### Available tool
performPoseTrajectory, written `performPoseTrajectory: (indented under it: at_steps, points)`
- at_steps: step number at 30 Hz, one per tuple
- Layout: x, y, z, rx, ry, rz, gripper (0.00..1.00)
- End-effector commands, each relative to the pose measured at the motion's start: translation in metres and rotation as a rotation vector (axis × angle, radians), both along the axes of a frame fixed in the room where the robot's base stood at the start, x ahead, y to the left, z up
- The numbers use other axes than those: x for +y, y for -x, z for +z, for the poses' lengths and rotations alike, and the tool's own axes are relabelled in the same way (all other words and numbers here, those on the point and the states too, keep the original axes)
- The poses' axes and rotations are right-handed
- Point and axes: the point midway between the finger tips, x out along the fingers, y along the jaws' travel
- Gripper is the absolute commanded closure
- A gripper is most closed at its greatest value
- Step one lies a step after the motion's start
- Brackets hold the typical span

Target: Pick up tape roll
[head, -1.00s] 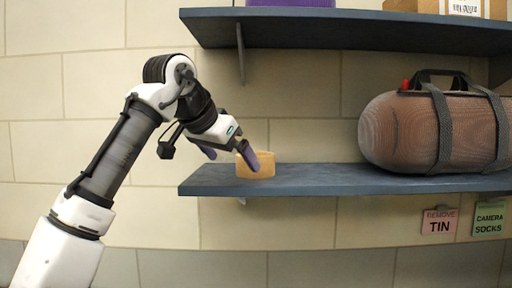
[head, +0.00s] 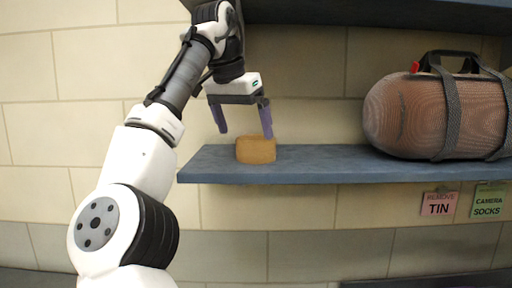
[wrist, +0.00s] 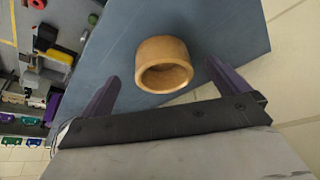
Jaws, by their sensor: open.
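The tape roll (head: 256,150) is tan and stands near the left end of the lower blue-grey shelf in the head view. In the wrist view the tape roll (wrist: 164,65) shows its round opening and lies just beyond the fingertips, between their lines. I cannot tell whether the right finger touches the roll.
The lower shelf (head: 320,163) is clear between the roll and a large brown mesh bag (head: 400,115) with straps at the right. An upper shelf (head: 350,12) hangs above. Labels (head: 438,204) hang below the shelf. In the wrist view, assorted items (wrist: 45,60) lie far below at left.

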Motion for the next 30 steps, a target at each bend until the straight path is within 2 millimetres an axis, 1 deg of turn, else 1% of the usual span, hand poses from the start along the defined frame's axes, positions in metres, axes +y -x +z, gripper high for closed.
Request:
performPoseTrajectory:
  at_steps: [1, 4, 13, 15, 21, 24, 30]
  points:
    - [-0.006, -0.005, 0.001, 0.001, 0.002, -0.002, 0.0]
    - [-0.01, -0.013, 0.001, -0.001, 0.002, -0.002, 0.0]
    - [-0.018, -0.025, 0.0, 0.0, 0.001, 0.0, 0.0]
    - [-0.019, -0.028, -0.011, 0.004, -0.001, -0.003, 0.0]
    - [-0.024, -0.036, -0.035, 0.002, 0.0, -0.003, 0.0]
    - [-0.026, -0.039, -0.043, 0.002, 0.0, 0.0, 0.0]
    - [-0.027, -0.04, -0.047, 0.0, 0.0, 0.0, 0.0]
